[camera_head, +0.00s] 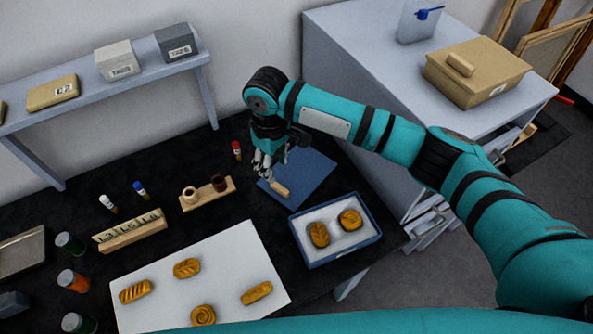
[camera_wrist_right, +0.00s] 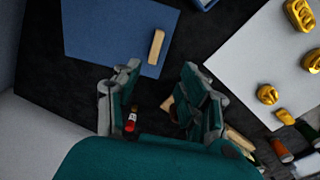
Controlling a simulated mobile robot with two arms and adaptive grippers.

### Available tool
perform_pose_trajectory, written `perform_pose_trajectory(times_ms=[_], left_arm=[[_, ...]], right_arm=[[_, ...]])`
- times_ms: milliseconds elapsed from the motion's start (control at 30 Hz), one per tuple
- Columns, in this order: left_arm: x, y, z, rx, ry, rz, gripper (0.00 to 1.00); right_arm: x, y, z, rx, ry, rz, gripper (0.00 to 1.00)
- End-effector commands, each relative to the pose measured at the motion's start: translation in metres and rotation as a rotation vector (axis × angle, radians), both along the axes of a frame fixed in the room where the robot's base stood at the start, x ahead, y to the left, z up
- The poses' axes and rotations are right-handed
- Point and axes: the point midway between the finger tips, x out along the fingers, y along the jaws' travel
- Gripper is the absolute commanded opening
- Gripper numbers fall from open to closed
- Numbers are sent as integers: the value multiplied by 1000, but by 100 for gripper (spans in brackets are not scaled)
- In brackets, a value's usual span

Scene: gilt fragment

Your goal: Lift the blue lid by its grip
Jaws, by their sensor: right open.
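The blue lid (camera_head: 308,172) lies flat on the black table mat, a plain blue panel with a light wooden bar grip (camera_head: 280,189) on it. In the right wrist view the lid (camera_wrist_right: 105,32) is at the upper left, with the grip (camera_wrist_right: 156,46) near its right side. My right gripper (camera_head: 264,172) is open and close to the grip in the head view. In the wrist view its spread fingers (camera_wrist_right: 160,74) are empty, and the grip shows beyond the tips. I cannot tell the exact height above the lid. My left gripper is not in view.
A white board (camera_head: 225,270) bears several gilt pieces. A red-capped vial (camera_head: 236,150) and a wooden holder (camera_head: 208,195) are nearby on the left. A grey cabinet (camera_head: 330,30) stands behind.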

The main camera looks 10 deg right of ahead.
Motion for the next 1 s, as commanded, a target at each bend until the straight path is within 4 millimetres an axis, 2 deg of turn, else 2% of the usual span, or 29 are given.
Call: perform_pose_trajectory(times_ms=[33, 200, 467, 633, 767, 1000], left_arm=[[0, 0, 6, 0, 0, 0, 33], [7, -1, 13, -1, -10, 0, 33], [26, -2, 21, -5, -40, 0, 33], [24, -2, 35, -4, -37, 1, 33], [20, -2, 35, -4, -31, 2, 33], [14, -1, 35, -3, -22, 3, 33]], right_arm=[[-1, -1, -9, -3, 4, 0, 42], [0, 0, -39, -1, 1, 0, 42], [0, -2, -58, -1, 1, 1, 42], [3, -8, -81, -3, 1, 0, 42], [3, -7, -100, -1, 1, 1, 42], [4, -7, -106, 1, -1, 2, 42]])
